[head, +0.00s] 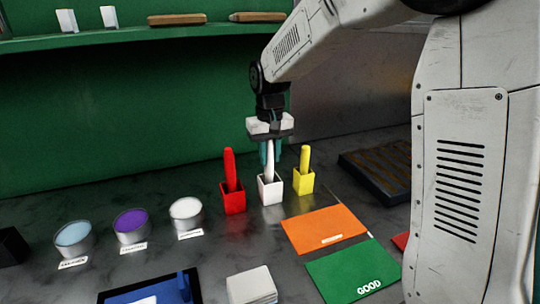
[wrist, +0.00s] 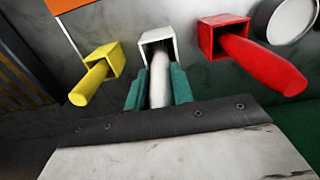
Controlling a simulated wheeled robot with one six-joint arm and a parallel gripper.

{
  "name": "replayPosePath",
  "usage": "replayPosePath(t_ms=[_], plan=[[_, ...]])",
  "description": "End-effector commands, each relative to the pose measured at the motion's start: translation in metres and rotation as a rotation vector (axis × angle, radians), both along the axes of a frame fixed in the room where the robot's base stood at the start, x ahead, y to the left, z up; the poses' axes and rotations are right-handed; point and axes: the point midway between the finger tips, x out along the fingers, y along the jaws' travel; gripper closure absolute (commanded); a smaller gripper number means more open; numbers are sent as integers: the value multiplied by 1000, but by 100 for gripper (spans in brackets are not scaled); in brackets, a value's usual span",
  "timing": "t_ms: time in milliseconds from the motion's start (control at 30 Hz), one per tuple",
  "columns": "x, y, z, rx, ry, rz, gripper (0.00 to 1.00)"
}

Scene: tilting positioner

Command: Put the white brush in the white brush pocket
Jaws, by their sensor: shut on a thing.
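The white brush (head: 269,159) stands upright with its lower end in the white brush pocket (head: 270,190), a small square open box on the table. My gripper (head: 270,154) is above the pocket, with its teal fingers shut on the brush handle. In the wrist view the white brush (wrist: 159,78) runs from between the fingers (wrist: 158,86) to the mouth of the white pocket (wrist: 158,42). The brush's lower end is hidden inside the pocket.
A red brush in a red pocket (head: 233,198) stands left, a yellow brush in a yellow pocket (head: 303,183) right, both close by. Cups (head: 131,226) stand at left. Orange (head: 325,229) and green (head: 352,271) mats lie in front. A dark tray (head: 375,175) lies right.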

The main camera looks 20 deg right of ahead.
Motion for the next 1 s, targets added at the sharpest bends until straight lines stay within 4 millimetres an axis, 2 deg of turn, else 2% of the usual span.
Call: replayPosePath(t_ms=[367, 400, 467, 767, 867, 1000], plan=[[0, -1, -6, 0, -1, -1, 100], [0, -1, -6, 0, -1, -1, 68], [0, -1, -6, 0, -1, -1, 54], [0, -1, -4, 0, -2, -1, 54], [1, 0, 4, 0, -3, -1, 54], [1, 0, 28, 0, -6, -1, 54]])
